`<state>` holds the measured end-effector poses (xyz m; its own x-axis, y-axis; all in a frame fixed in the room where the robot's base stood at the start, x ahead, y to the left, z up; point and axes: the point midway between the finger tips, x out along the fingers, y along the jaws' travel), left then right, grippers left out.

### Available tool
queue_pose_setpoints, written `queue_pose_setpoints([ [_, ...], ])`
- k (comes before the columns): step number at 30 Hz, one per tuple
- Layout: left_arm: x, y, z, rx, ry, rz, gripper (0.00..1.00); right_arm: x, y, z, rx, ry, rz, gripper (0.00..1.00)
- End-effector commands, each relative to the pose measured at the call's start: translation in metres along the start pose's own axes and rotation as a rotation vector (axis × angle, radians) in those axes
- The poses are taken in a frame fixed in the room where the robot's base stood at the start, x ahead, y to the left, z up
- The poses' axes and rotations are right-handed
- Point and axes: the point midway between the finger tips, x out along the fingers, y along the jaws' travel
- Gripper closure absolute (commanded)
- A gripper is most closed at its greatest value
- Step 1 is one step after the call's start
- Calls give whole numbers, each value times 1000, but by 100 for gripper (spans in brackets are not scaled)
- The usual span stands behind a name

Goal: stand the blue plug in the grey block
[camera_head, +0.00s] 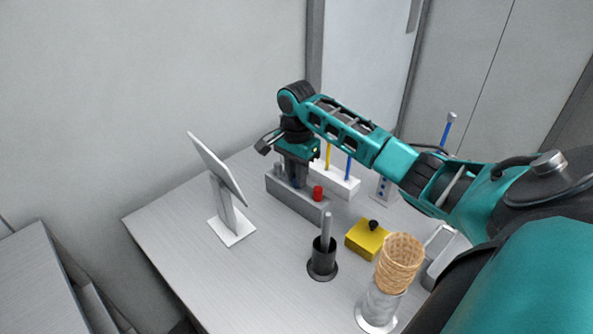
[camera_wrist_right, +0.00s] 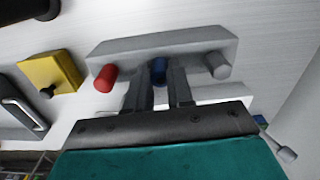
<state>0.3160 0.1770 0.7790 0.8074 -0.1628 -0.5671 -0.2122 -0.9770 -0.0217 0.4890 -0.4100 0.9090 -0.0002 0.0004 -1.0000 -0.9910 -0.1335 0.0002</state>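The grey block (camera_head: 297,200) lies on the table, long and low, with a red plug (camera_head: 318,193) at its near end and a grey plug (camera_head: 280,169) at its far end. My right gripper (camera_head: 295,180) points down over the block's middle. In the right wrist view the blue plug (camera_wrist_right: 160,72) is between the fingers of my right gripper (camera_wrist_right: 160,86), which close against both its sides. The plug is upright at the middle of the block (camera_wrist_right: 130,46); its lower end is hidden, so its depth cannot be told. My left gripper is out of view.
A tablet on a stand (camera_head: 226,200) stands left. Nearer are a black cup with a grey rod (camera_head: 322,262), a yellow box with a black knob (camera_head: 363,240), and stacked cones on a holder (camera_head: 398,262). A white rack (camera_head: 340,183) is behind the block. The table's left front is clear.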

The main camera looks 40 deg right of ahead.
Motion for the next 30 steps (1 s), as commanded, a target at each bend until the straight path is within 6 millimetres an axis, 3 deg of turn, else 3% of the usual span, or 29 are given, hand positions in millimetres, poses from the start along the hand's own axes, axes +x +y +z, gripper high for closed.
queue_pose_setpoints([
  [9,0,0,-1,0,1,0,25,-1,0,0,0,0,0,49],
  [19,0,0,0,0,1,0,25,-7,0,0,0,0,-1,49],
  [23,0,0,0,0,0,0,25,-28,-1,0,1,0,-6,49],
  [30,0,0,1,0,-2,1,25,-83,-1,0,0,1,-5,49],
])
